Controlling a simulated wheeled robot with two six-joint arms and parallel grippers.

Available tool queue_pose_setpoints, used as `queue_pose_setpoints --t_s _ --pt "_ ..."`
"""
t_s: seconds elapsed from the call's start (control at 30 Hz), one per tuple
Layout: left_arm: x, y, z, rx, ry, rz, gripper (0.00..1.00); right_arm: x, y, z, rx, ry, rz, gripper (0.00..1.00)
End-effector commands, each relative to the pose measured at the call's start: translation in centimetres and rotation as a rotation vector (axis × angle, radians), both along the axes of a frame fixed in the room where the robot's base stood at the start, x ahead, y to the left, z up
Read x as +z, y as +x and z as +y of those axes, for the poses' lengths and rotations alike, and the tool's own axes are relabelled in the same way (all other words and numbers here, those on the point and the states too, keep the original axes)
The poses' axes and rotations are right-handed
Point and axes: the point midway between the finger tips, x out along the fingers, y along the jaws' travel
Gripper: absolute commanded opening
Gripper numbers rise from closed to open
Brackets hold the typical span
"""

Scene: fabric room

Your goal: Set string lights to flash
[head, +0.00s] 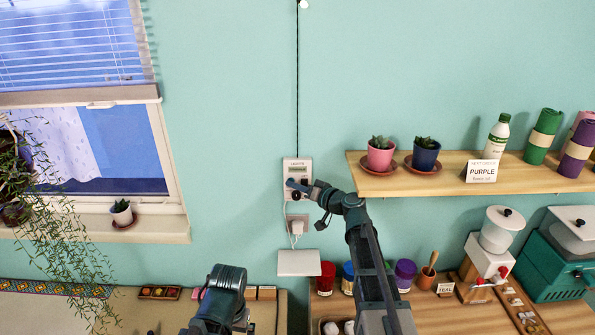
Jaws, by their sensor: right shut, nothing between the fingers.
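A small white control box (292,163) with a "LIGHTS" label and a small greenish display is on the teal wall. A dark cord (297,90) runs straight up from it to a small white piece (304,4) at the top edge. My right gripper (291,184) is shut and empty, in front of the lower part of the box, and hides part of it. I cannot tell if it touches the box. The display text is too small to read. No lit string lights are visible. Part of my left arm shows at the bottom; its gripper cannot be made out.
A white plug (297,227) sits in the outlet under the box, above a small white ledge (298,262). A wooden shelf (395,186) with potted plants is close to the right of my right arm. Coloured jars (405,275) stand on the counter below.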

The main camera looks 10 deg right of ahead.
Motion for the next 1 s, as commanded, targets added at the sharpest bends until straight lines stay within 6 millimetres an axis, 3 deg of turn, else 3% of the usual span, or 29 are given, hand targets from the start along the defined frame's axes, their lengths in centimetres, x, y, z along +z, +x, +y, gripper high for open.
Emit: queue_pose_setpoints --t_s 0.57,1.0 --pt "0.0 0.0 0.0 0.0 0.0 0.0 1.0 0.0 -1.2 0.2 0.0 0.0 0.0 0.0" --pt "0.0 0.0 0.0 0.0 0.0 0.0 1.0 0.0 -5.0 1.0 0.0 0.0 0.0 0.0"
